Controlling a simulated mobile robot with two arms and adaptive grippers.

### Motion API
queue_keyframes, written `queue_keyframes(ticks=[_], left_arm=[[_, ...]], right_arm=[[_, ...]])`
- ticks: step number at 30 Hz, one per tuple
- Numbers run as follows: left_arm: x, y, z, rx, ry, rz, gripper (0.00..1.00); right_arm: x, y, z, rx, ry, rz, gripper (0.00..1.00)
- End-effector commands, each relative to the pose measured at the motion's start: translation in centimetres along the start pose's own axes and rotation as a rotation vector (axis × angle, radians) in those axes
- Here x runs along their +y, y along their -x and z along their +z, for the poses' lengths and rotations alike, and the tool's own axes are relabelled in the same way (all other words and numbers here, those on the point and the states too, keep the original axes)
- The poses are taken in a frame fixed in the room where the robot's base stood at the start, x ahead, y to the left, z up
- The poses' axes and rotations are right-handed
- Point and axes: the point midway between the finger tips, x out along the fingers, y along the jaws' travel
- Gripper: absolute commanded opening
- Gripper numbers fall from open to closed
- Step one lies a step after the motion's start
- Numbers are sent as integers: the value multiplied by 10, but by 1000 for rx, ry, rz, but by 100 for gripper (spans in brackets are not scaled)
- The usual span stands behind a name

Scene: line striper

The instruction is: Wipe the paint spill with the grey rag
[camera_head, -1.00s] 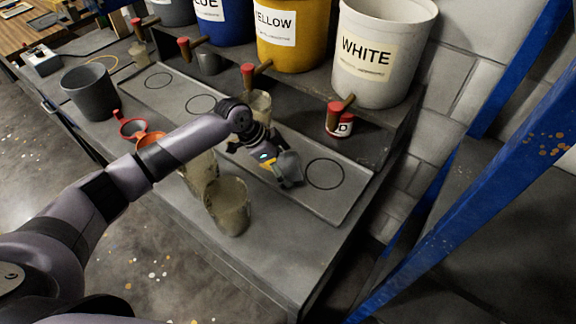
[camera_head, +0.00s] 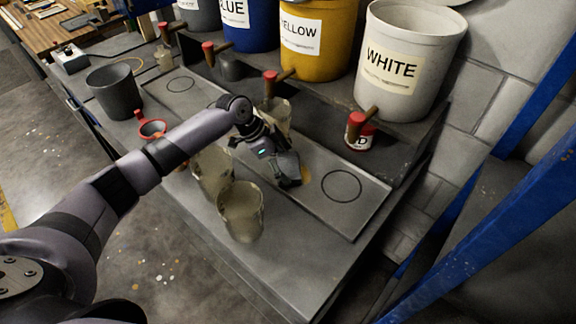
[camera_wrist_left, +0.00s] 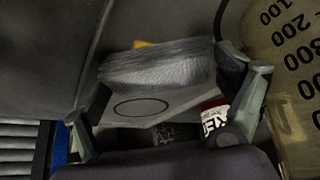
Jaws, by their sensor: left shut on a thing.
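My left gripper (camera_head: 284,170) is shut on the grey rag (camera_head: 288,168) over the tray strip of the workbench. In the left wrist view the rag (camera_wrist_left: 160,66) sits as a folded pad between the two fingers (camera_wrist_left: 160,100). A small yellow paint spill (camera_head: 307,174) shows just right of the rag, and its edge peeks out beyond the rag in the left wrist view (camera_wrist_left: 144,44). The rag hides any part of the spill under it. I cannot tell whether the rag presses on the surface. My right gripper is in neither view.
Clear cups (camera_head: 241,212) stand in front of the gripper, and another measuring cup (camera_head: 276,116) stands close behind it. A white bucket (camera_head: 408,62) and a yellow bucket (camera_head: 318,40) with taps stand on the shelf behind.

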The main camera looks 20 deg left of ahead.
Motion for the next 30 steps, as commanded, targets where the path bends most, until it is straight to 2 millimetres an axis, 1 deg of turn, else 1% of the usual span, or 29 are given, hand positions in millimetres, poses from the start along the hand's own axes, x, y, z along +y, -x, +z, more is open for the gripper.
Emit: queue_keyframes(ticks=[1,9,14,20,30], left_arm=[[-2,0,5,-6,2,-1,69],[-18,8,19,-7,3,-2,69],[-24,13,22,-5,2,-1,69],[-21,12,20,-4,1,1,69],[-2,4,1,-3,-1,2,69]], right_arm=[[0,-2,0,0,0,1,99],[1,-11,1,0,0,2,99],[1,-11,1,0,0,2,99],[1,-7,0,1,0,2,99],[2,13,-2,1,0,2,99]])
